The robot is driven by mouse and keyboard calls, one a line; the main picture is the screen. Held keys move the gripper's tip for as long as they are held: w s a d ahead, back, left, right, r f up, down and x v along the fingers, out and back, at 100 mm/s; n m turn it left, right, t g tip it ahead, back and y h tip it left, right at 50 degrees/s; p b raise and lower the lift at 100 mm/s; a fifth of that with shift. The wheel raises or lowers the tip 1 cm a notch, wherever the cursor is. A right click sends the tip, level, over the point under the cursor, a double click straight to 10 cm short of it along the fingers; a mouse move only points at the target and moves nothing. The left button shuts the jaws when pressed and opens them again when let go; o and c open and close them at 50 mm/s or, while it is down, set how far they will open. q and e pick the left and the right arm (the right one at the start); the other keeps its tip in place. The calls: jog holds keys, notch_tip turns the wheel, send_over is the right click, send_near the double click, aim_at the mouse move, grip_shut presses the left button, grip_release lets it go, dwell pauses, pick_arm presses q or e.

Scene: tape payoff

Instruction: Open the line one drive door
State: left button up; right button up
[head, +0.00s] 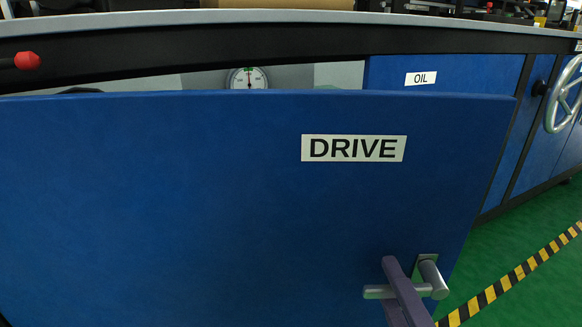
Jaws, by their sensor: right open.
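The blue drive door (200,200) with its white DRIVE label (354,148) fills most of the head view. It stands ajar, swung out from the cabinet, and a gap shows above its top edge. Its grey lever handle (433,279) is at the lower right of the door. A purple finger of my right gripper (397,283) is at the handle and crosses in front of its bar. The gripper is open; its other finger is hidden or out of the picture, and I cannot tell whether it touches the handle. My left gripper is not in view.
Behind the door a round dial gauge (248,78) shows inside the cabinet. A blue OIL panel (440,75) and a grey handwheel (566,95) are to the right. Yellow-black tape (515,276) runs over the open green floor (490,262). A red knob (27,60) is at upper left.

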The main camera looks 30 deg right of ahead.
jog(key=p+v, duration=0.1)
jog(key=v, duration=0.9)
